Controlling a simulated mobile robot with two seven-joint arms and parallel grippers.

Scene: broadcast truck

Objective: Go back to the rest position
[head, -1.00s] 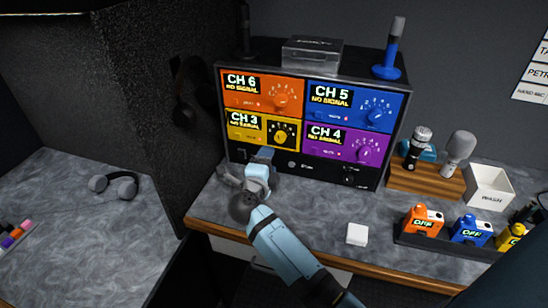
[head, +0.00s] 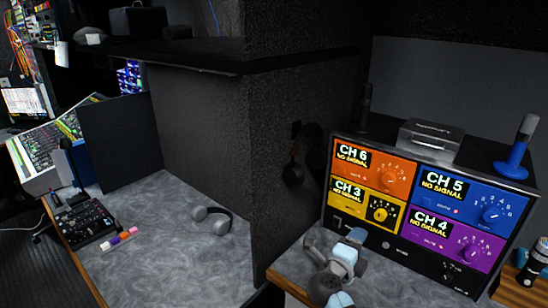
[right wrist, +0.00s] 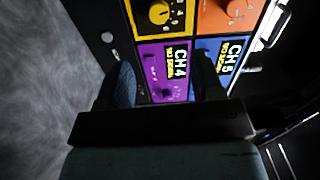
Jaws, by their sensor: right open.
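My right gripper (head: 335,265) is in front of the lower left of the receiver unit (head: 420,262), above the counter. In the right wrist view its two dark fingers (right wrist: 165,85) stand apart with nothing between them. Behind them, the receiver's purple CH 4 panel (right wrist: 166,62) and blue CH 5 panel (right wrist: 222,60) show. I cannot tell the exact gap to the panel face. The receiver also has an orange CH 6 panel (head: 372,169) and a yellow CH 3 panel (head: 362,205). My left gripper is in neither view.
A dark partition (head: 255,170) separates this counter from a left desk (head: 165,225) with grey headphones (head: 212,219), coloured markers (head: 120,238) and a mixer (head: 82,222). Headphones (head: 298,165) hang on the partition. A blue-based microphone (head: 515,150) and a silver box (head: 430,138) stand on the receiver.

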